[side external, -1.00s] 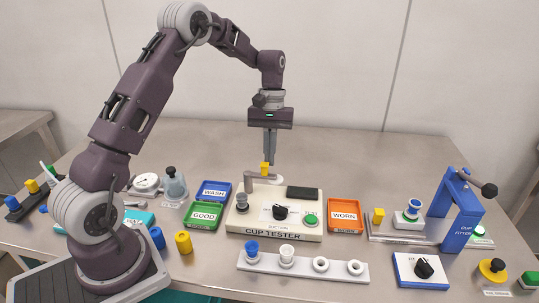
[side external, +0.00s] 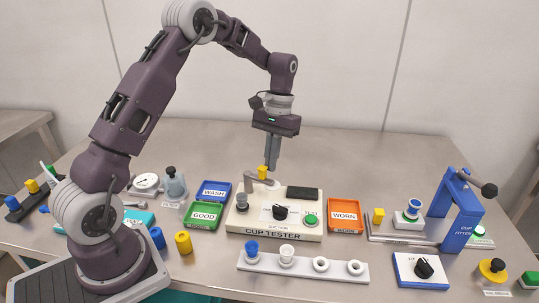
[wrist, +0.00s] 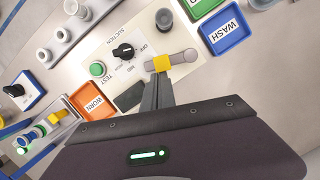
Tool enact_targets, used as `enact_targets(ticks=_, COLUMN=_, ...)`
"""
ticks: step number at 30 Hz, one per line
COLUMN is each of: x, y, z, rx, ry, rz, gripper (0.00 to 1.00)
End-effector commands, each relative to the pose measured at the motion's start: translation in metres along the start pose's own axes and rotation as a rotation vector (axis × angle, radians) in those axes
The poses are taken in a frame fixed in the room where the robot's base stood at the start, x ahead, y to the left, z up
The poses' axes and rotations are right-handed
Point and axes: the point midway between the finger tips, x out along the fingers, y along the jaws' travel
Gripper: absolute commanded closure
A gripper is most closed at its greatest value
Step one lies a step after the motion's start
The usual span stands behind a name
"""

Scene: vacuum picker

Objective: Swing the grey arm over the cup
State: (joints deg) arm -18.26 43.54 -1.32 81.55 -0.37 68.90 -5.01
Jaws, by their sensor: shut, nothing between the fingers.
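The grey arm (side external: 253,186) lies across the back of the cream cup tester (side external: 260,226) and carries an upright yellow tab (side external: 262,172). In the wrist view the grey arm (wrist: 182,57) also shows, with the yellow tab (wrist: 161,63) on it. The grey cup (side external: 242,203) stands at the tester's left edge, in front of the arm; the arm is not over it. It also shows in the wrist view (wrist: 164,18). My gripper (side external: 271,168) is shut and empty, slightly tilted, its fingertips right beside the tab. I cannot tell whether they touch.
The tester has a black dial (side external: 280,212) and a green button (side external: 311,220). Blue WASH (side external: 214,191) and green GOOD (side external: 203,215) trays lie to its left, an orange WORN tray (side external: 345,215) to its right. A white rack (side external: 303,267) with several cups and rings lies in front.

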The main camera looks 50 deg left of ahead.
Motion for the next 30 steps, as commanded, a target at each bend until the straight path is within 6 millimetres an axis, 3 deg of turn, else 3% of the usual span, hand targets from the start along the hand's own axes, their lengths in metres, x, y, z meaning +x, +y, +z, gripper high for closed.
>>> enact_targets(ticks=12, x=0.005, y=0.008, z=0.023, rx=0.385, ry=0.000, rz=-0.096, gripper=1.00)
enact_targets(ticks=30, x=0.014, y=0.002, z=0.056, rx=0.915, ry=0.000, rz=-0.230, gripper=1.00)
